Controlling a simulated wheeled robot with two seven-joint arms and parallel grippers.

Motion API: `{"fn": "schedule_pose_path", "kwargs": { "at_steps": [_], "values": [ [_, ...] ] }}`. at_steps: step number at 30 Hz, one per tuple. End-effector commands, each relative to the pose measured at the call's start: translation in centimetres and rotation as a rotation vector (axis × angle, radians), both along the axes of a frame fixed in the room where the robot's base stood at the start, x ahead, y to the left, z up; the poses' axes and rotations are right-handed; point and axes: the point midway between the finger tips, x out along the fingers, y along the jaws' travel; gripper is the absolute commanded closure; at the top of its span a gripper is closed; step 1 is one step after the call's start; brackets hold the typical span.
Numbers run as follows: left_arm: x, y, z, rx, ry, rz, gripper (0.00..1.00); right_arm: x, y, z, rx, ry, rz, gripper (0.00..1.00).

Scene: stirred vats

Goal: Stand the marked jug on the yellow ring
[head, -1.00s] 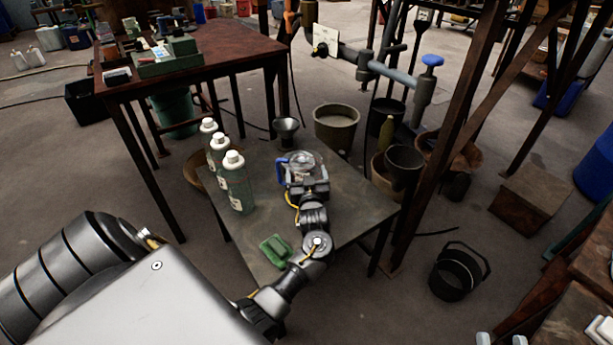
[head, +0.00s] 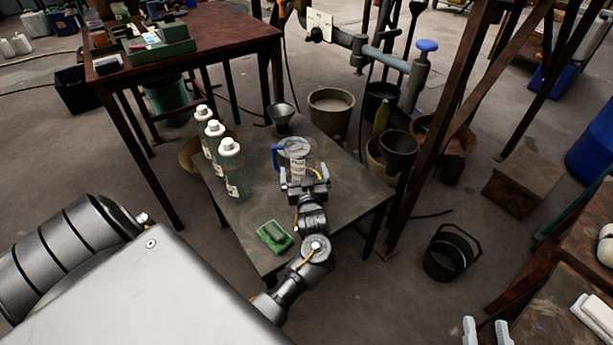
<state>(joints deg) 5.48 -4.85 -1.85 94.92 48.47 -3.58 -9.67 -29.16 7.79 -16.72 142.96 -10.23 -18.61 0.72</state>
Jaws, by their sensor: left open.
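A clear jug (head: 297,151) with a blue handle on its left and a white label stands upright on the dark low table (head: 345,190). My left gripper (head: 304,183) is open at the near side of the jug, in front of its lower part. It hides the jug's base, and I cannot tell whether the fingers touch the jug. I cannot make out a yellow ring in this view.
Several white-capped bottles (head: 231,175) stand left of the jug. Buckets (head: 330,107) and a pipe stand with a blue knob (head: 427,46) are beyond the table.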

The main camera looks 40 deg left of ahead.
Motion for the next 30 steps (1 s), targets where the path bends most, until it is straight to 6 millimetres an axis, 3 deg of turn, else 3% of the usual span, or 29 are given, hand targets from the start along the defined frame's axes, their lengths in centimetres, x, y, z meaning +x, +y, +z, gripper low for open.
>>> {"fn": "schedule_pose_path", "kwargs": {
  "at_steps": [3, 9, 18, 22, 26, 30],
  "values": [
    [-1.8, -1.9, 0.1, -0.003, 0.000, -0.001, 0.00, 0.3, -0.9, -1.4, -0.046, 0.093, -0.029, 0.64],
    [-3.8, -3.9, 0.1, -0.001, -0.001, 0.000, 0.00, 0.5, -1.9, -3.2, -0.093, 0.195, -0.060, 0.64],
    [-4.4, -4.7, 0.2, 0.000, -0.004, -0.012, 0.00, 0.5, -2.3, -4.0, -0.110, 0.230, -0.071, 0.64],
    [-4.5, -6.2, 1.1, -0.014, -0.020, -0.152, 0.00, 0.5, -2.3, -3.9, -0.109, 0.230, -0.071, 0.64],
    [-6.2, -12.1, 3.6, -0.034, -0.011, -0.506, 0.00, 0.5, -2.3, -3.9, -0.109, 0.230, -0.071, 0.64],
    [-11.6, -20.6, 6.1, -0.030, 0.075, -0.895, 0.00, 0.5, -2.3, -3.9, -0.109, 0.230, -0.071, 0.64]
  ]
}}
